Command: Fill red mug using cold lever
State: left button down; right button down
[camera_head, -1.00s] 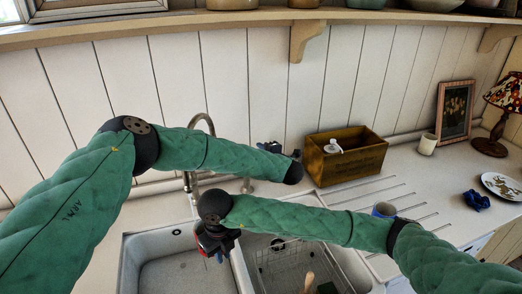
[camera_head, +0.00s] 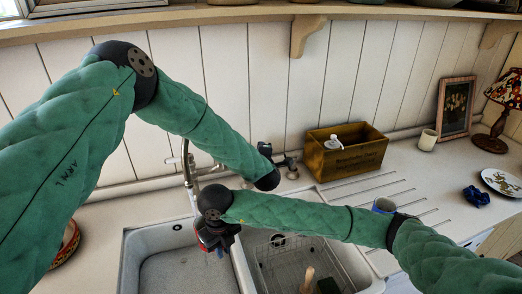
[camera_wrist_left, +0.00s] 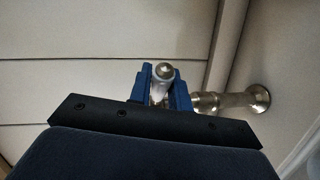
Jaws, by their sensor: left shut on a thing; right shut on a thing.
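The red mug (camera_head: 212,236) hangs over the sink by the divider, mostly hidden. My right gripper (camera_head: 217,246) is shut on it; its fingers are barely visible. The tap (camera_head: 187,163) rises behind, partly covered by my left arm; no water stream can be made out. In the left wrist view, my left gripper (camera_wrist_left: 163,80) has its blue fingers on either side of a metal lever (camera_wrist_left: 161,73) on a wall-mounted pipe. In the head view, my left gripper (camera_head: 277,158) shows only partly, near the wall behind the sink. I cannot tell which lever it holds.
The double sink (camera_head: 160,237) lies below my arms, with a wire rack and wooden-handled brush (camera_head: 307,279) in its right basin. A wooden box (camera_head: 346,162), a blue mug (camera_head: 383,205), a cream cup (camera_head: 428,140) and blue object (camera_head: 475,197) stand to the right. A patterned bowl (camera_head: 66,245) is lower left.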

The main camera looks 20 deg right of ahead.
pick_arm(q)
jog(key=shift+s+f, duration=0.15)
jog(key=shift+f, duration=0.05)
dwell(0.3)
jog(key=c, duration=1.3)
grip_release()
jog(key=shift+r, duration=0.1)
